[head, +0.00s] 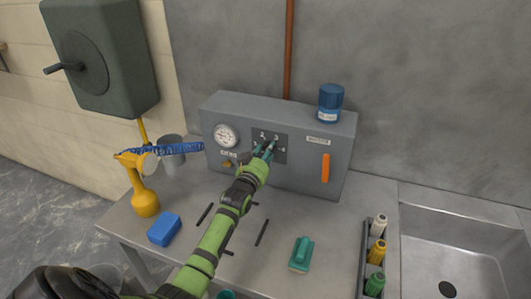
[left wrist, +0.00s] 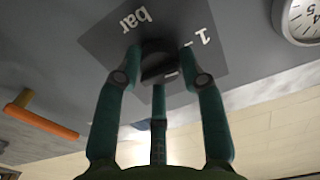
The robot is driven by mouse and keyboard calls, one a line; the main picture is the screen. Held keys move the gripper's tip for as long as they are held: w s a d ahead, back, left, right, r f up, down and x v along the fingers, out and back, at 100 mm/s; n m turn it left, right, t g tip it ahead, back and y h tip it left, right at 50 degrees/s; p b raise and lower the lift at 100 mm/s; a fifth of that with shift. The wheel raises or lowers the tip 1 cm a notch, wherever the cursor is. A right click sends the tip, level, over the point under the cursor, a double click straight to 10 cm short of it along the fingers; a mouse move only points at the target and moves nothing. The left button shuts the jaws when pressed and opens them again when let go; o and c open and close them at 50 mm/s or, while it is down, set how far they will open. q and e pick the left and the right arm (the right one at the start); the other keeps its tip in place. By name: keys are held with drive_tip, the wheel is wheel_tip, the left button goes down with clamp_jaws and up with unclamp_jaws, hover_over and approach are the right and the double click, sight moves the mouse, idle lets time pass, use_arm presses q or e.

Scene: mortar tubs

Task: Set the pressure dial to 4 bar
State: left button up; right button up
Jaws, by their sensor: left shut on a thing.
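The pressure dial is a dark round knob (left wrist: 158,62) on a dark square plate (head: 284,156) on the front of a grey box (head: 215,110). The plate carries white numerals; 2, 3 and 4 show in the head view, and "1" and "bar" show in the left wrist view. My left gripper (head: 264,152) is at the plate with its teal fingers shut around the knob. The fingers hide the knob in the head view, so I cannot tell which number it points to. My right gripper is not in view.
A round white gauge (head: 225,136) sits left of the plate, and an orange handle (head: 325,168) sits to its right. A blue jar (head: 330,103) stands on the box. A blue sponge (head: 165,229), a teal tool (head: 302,254) and a bottle rack (head: 364,262) are on the bench beside the sink (head: 465,250).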

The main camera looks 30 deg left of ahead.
use_arm(q)
drive_tip(key=m, duration=3.2)
drive_tip(key=shift+d+f+m, duration=0.2)
drive_tip(key=shift+f+m, duration=0.1)
drive_tip(key=shift+m, duration=0.1)
drive_tip(key=shift+s+f+m+p, duration=0.15)
drive_tip(key=shift+m+p, duration=0.1)
drive_tip(key=shift+m, duration=0.4)
drive_tip(key=shift+w+f+m+p, duration=0.1)
drive_tip(key=shift+m+p, duration=0.1)
drive_tip(key=shift+m, duration=0.45)
drive_tip(key=shift+f, duration=0.1)
drive_tip(key=o, duration=1.1)
drive_tip(key=shift+o, duration=0.2)
drive_tip(key=shift+a, duration=0.15)
drive_tip(key=shift+r, duration=0.2)
